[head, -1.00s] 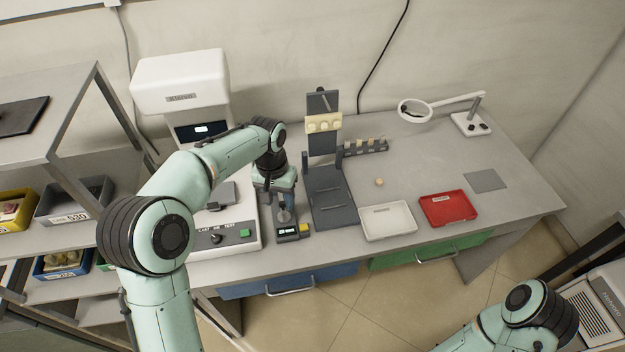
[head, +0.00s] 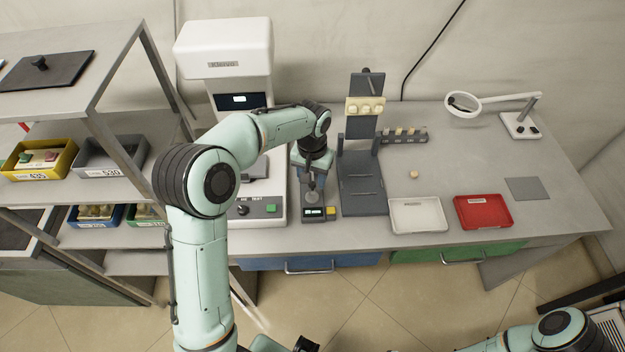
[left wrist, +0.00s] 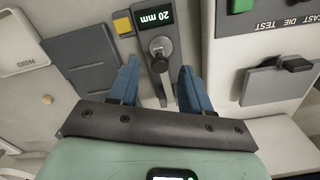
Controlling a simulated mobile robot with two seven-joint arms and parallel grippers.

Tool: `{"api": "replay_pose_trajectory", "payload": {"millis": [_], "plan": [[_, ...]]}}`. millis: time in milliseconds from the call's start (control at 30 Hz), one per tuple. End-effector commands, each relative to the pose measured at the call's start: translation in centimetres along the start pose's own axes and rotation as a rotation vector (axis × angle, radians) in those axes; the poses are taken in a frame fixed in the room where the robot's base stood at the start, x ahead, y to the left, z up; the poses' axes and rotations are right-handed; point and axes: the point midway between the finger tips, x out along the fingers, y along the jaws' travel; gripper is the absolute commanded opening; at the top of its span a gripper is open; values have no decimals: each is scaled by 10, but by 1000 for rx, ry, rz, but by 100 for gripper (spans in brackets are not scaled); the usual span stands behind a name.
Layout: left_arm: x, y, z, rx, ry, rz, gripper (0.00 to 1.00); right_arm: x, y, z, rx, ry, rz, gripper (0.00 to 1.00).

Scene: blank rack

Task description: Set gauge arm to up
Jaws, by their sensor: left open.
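The gauge (head: 320,213) is a small dark unit on the bench with a lit display and a yellow button. In the left wrist view the gauge (left wrist: 147,20) display reads 20 mm. Its arm (left wrist: 161,47), a dark lever with a round grey end, lies over a round grey disc. My left gripper (head: 313,184) is above the gauge, pointing down. In the left wrist view its two blue fingers (left wrist: 158,84) are apart, one on each side of the gauge arm, with nothing held between them. I cannot tell whether they touch it. My right gripper is out of view.
A white test machine (head: 225,50) stands left of the gauge, and a dark fixture (head: 362,190) stands close on its right. A white tray (head: 417,214), a red tray (head: 484,211) and a magnifier lamp (head: 520,124) are farther right. Shelves with bins (head: 108,158) are at left.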

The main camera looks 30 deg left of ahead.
Motion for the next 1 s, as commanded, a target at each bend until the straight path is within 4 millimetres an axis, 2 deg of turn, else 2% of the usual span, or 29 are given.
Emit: {"api": "replay_pose_trajectory", "payload": {"millis": [167,467,600,633,867,1000], "plan": [[13,0,0,0,-1,0,48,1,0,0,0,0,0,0],[14,0,0,0,1,1,48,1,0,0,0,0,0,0],[14,0,0,0,1,1,3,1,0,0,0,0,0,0],[14,0,0,0,1,1,0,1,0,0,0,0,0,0],[14,0,2,0,-5,3,0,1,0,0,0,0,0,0],[10,-3,11,-1,-34,15,0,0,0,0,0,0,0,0]]}}
